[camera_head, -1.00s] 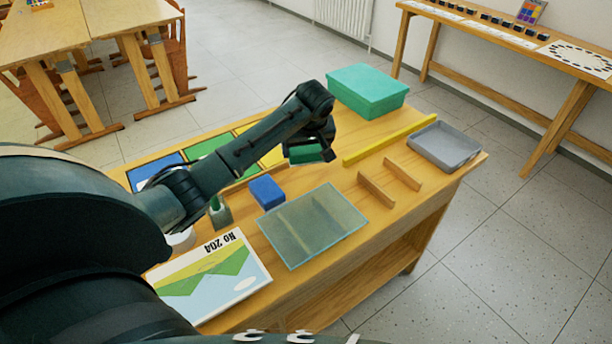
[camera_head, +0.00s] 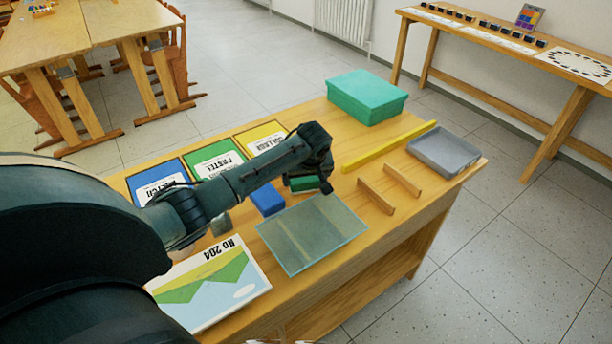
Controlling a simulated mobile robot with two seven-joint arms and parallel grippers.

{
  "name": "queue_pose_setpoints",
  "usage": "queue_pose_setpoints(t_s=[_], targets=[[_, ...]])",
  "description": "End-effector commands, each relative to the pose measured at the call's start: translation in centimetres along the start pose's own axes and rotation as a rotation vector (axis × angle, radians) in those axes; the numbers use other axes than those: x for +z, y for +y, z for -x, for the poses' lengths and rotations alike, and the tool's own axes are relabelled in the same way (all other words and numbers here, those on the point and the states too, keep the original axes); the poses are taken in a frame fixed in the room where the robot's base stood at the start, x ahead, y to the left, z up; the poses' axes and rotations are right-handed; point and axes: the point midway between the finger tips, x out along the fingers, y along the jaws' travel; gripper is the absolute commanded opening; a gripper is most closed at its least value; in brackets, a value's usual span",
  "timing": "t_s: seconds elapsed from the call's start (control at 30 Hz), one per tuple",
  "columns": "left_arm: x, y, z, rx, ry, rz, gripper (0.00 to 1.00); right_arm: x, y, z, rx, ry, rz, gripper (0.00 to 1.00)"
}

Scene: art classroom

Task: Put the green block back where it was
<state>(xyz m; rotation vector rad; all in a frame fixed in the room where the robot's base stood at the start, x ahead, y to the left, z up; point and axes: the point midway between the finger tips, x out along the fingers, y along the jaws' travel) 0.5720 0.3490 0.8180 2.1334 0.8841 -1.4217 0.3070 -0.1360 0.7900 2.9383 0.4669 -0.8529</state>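The green block (camera_head: 304,184) is in my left gripper (camera_head: 312,182), whose fingers are shut on it and partly hide it. The gripper points down over the wooden table, close to the far edge of the glass sheet (camera_head: 312,236). I cannot tell whether the block touches the table or hangs just above it. A blue block (camera_head: 267,195) lies to the left of the green block, near the sheet's far left corner. My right gripper is not in view.
Blue (camera_head: 158,181), green (camera_head: 214,157) and yellow (camera_head: 262,138) folders lie behind my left arm. Two wooden strips (camera_head: 376,195) (camera_head: 403,178), a yellow bar (camera_head: 390,147), a grey tray (camera_head: 444,150) and a teal box (camera_head: 367,97) are to the right. A picture sheet (camera_head: 212,282) lies in front.

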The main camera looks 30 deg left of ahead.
Motion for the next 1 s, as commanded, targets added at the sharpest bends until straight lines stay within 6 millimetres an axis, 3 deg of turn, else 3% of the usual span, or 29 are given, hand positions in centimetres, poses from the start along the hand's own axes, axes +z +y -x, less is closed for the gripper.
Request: queue_pose_setpoints(t_s=[0.13, 0.47, 1.0], targets=[[0.0, 0.0, 0.0, 0.0, 0.0, 0.0, 1.0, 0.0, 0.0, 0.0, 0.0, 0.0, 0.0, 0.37], [-0.2, 0.0, 0.8, 0.001, 0.001, 0.0, 1.0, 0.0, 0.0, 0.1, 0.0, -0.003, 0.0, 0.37], [-0.2, 0.1, 10.8, 0.002, 0.001, 0.001, 1.0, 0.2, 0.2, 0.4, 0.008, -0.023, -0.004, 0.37]])
